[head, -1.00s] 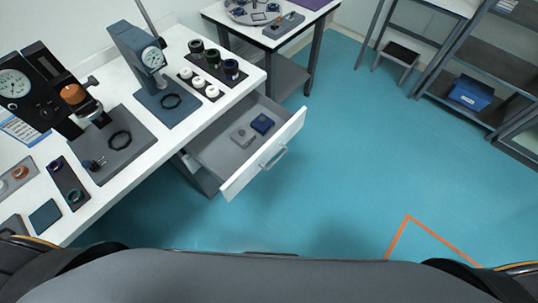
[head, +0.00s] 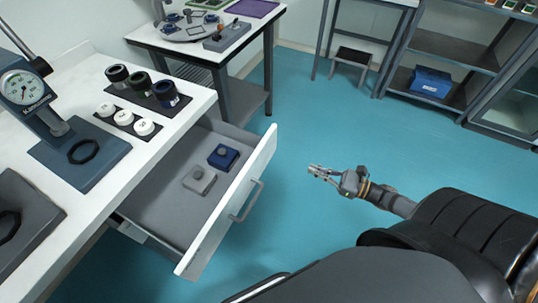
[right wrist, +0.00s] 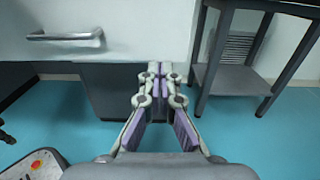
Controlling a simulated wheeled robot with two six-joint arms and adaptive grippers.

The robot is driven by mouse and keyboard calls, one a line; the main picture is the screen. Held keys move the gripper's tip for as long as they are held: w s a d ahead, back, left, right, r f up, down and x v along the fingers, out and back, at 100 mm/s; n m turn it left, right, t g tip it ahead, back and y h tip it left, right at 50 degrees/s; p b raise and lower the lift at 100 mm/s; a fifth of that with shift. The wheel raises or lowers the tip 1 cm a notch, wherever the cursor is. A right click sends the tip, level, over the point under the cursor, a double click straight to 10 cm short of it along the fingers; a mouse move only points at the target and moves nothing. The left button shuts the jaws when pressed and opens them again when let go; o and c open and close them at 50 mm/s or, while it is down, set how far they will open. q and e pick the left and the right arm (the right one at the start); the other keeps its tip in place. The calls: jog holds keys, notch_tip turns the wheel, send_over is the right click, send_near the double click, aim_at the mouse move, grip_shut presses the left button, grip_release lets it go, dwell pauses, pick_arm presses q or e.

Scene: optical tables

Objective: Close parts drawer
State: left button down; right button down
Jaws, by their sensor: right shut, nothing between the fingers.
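The parts drawer (head: 160,205) is pulled out from under the white workbench in the head view. Its white front (head: 232,205) carries a grey bar handle (head: 247,201). Inside lie a blue box-like part (head: 223,157) and a grey part (head: 199,180). My right gripper (head: 313,170) is shut and empty, over the floor to the right of the drawer front, apart from it. In the right wrist view the gripper (right wrist: 153,68) points toward a white front panel, whose handle (right wrist: 65,36) is at upper left. My left gripper is not in view.
The workbench top (head: 165,128) holds gauges, lens rings and white discs. A second table (head: 200,50) stands behind, and a shelf with a blue bin (head: 431,82) is at the back right.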

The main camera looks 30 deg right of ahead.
jog(key=b, duration=0.3)
send_near(269, 152)
jog(key=x, duration=0.7)
jog(key=shift+d+r, duration=0.1)
